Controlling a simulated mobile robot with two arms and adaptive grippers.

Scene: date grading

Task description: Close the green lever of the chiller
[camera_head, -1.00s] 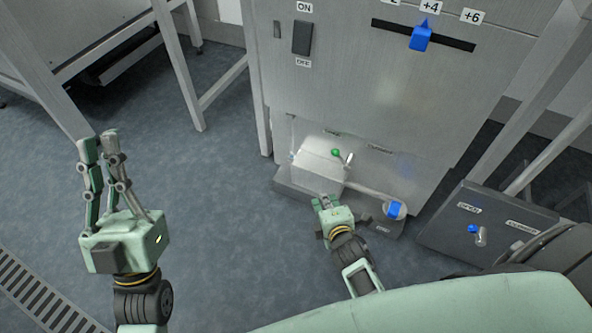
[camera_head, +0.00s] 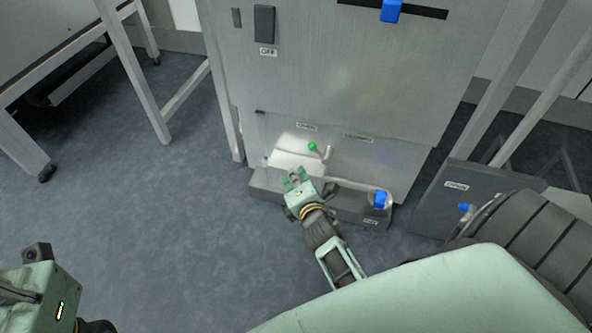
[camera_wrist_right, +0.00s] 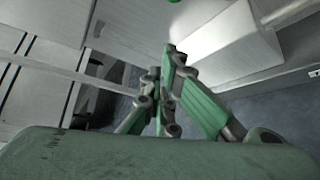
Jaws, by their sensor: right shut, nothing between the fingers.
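The chiller (camera_head: 330,85) is a tall grey metal cabinet in the head view. Its green lever (camera_head: 312,147) is a small green knob on a short metal stem, low on the front between two small labels whose words are too small to read. My right gripper (camera_head: 294,174) is shut and empty, just below and left of the green knob, in front of a pale block; I cannot tell if it touches anything. In the right wrist view its fingers (camera_wrist_right: 170,75) are together, and a bit of green shows at the top edge.
A blue-ended handle (camera_head: 380,199) sits low at the chiller's right. A black switch (camera_head: 264,24) and a blue slider (camera_head: 391,10) are higher up. A dark panel with a blue knob (camera_head: 464,207) stands to the right.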

